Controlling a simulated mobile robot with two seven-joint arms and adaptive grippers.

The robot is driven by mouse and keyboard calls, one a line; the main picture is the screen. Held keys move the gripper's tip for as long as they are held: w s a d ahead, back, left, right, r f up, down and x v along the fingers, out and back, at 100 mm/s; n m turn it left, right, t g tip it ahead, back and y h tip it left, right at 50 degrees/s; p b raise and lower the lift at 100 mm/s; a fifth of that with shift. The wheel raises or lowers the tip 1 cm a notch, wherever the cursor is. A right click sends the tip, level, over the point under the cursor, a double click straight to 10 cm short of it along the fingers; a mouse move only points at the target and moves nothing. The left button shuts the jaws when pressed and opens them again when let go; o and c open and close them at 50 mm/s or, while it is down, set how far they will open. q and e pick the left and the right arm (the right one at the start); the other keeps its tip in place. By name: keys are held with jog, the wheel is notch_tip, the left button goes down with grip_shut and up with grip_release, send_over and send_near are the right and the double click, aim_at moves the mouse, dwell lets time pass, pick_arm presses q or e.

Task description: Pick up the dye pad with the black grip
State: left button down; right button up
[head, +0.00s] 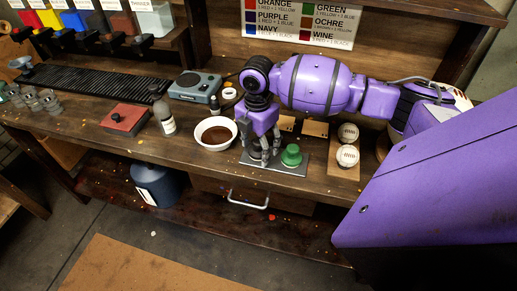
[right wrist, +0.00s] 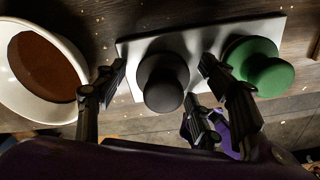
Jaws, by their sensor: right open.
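The dye pad with the black grip (right wrist: 163,82) stands on a grey metal plate (right wrist: 135,48) in the right wrist view. My right gripper (right wrist: 162,72) is open, with its fingers on either side of the black grip and apparently apart from it. In the head view the right gripper (head: 266,156) points down over the plate (head: 291,170) and hides the black grip. A pad with a green grip (right wrist: 262,68) stands on the same plate, close to the right-hand fingers; it also shows in the head view (head: 291,155). My left gripper is not in view.
A white bowl of brown dye (head: 215,133) stands just left of the plate. Two pale balls (head: 348,144) sit on a board to the right. A dropper bottle (head: 163,114), a red box (head: 124,118) and a grey scale (head: 194,86) stand farther left.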

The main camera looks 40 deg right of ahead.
aim_at(257, 140)
jog(key=c, duration=1.2)
jog(key=shift+r, duration=0.1)
jog(key=shift+w+r, duration=0.1)
jog(key=shift+r, duration=0.35)
notch_tip(257, 140, up, 2)
jog(key=shift+r, duration=0.1)
jog(key=shift+s+a+r+p, duration=0.2)
jog(key=shift+s+a+r, duration=1.35)
jog(key=shift+a+r, duration=0.15)
jog(key=shift+s+a+r+p, duration=0.2)
jog(key=shift+s+a+r, duration=1.4)
jog(key=shift+a, duration=0.25)
jog(key=shift+s+a+r+p, duration=0.2)
jog(key=shift+s+a+r, duration=1.35)
jog(key=shift+a+r, duration=0.15)
